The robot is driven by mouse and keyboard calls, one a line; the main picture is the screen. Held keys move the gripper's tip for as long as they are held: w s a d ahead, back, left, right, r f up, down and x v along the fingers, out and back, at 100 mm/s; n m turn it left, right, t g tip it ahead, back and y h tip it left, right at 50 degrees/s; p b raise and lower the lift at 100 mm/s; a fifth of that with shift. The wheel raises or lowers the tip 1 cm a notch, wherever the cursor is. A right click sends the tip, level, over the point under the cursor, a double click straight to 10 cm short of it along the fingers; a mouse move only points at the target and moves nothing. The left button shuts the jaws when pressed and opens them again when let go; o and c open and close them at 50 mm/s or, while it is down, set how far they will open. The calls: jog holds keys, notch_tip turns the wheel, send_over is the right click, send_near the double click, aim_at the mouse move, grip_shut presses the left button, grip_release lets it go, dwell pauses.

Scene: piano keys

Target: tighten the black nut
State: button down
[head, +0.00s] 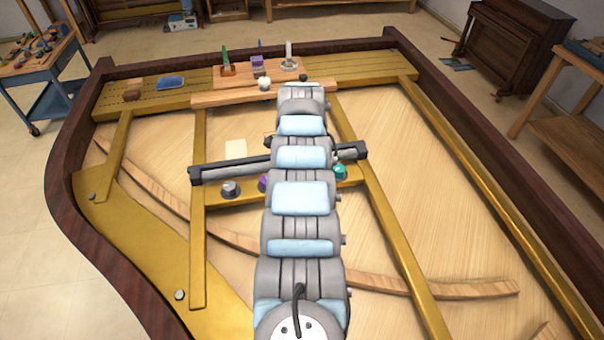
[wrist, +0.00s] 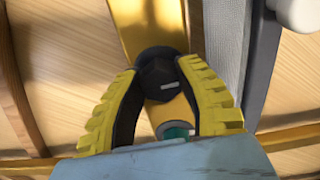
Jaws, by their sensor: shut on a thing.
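The black nut (wrist: 155,81) shows in the wrist view as a dark hexagonal piece with a short white mark on its face. My gripper (wrist: 160,68) has its two yellow ribbed fingers on either side of the nut, shut on it. A gold bar shows beyond the nut. A gold-coloured round piece and a teal piece (wrist: 174,131) show between the fingers, nearer my palm. In the head view my arm hides the gripper and the black nut. A grey nut (head: 230,189), a partly covered purple nut (head: 263,184) and a teal nut (head: 340,172) show beside the arm.
A dark-ended grey bar (head: 229,170) crosses the gold frame (head: 198,245) just behind the nuts. Small tools and blocks stand on the wooden board (head: 210,98) at the back. The dark piano rim (head: 62,215) surrounds the pale wooden soundboard (head: 440,210), which has open room on the right.

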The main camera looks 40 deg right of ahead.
jog(key=c, duration=0.6)
grip_release()
jog(key=shift+a+f, duration=0.1)
jog(key=shift+c, duration=0.2)
